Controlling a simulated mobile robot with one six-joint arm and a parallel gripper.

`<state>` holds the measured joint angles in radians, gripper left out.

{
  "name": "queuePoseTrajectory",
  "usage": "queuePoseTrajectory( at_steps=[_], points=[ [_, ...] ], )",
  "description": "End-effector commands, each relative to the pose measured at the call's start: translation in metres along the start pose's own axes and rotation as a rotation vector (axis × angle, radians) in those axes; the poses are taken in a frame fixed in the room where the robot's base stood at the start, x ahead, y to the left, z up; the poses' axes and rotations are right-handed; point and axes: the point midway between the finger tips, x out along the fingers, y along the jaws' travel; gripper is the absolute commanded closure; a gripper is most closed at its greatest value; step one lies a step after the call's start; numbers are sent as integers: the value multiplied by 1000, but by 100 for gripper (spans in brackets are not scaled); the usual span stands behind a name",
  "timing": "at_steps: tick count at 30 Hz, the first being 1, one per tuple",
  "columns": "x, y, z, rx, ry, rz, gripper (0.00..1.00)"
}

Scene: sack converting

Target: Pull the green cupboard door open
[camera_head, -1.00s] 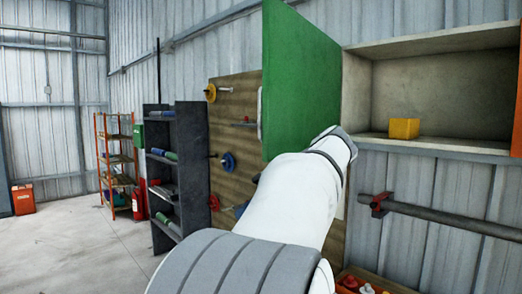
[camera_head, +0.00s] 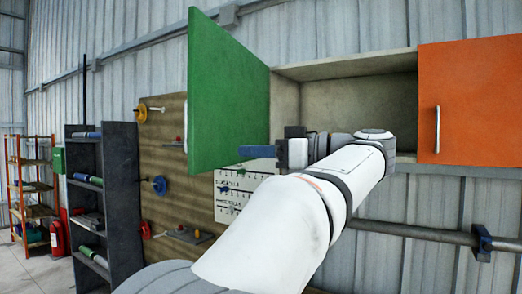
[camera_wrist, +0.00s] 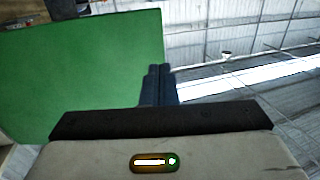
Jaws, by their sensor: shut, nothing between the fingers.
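The green cupboard door (camera_head: 222,90) stands swung wide open, its face turned out from the cupboard (camera_head: 345,66) on the wall. The door also fills the left of the wrist view (camera_wrist: 85,75). Part of its handle shows at the door's left edge in the head view. My gripper (camera_head: 243,152) is shut and empty, with its blue fingers in front of the door's lower right part. In the wrist view the closed fingers (camera_wrist: 158,82) overlap the door's right edge; I cannot tell if they touch it.
An orange door (camera_head: 468,100) with a metal handle is closed on the right. A pipe (camera_head: 425,235) runs along the wall below. A pegboard (camera_head: 165,170), a dark shelf (camera_head: 105,200) and a fire extinguisher (camera_head: 57,236) stand to the left.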

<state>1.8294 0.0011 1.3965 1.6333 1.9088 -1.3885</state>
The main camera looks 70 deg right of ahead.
Motion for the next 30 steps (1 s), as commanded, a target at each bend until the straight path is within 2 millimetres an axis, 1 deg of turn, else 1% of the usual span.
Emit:
queuePoseTrajectory(
  at_steps=[1, 6, 9, 13, 18, 30],
  points=[
    [13, -2, -2, 1, 0, -7, 100],
    [50, -1, -2, 2, 0, -8, 100],
    [68, -1, -3, 2, -1, -5, 100],
    [85, -1, -2, 2, 0, -5, 100],
    [95, 0, 0, 2, -1, -3, 100],
    [98, 0, 1, 2, -1, -1, 100]
  ],
)
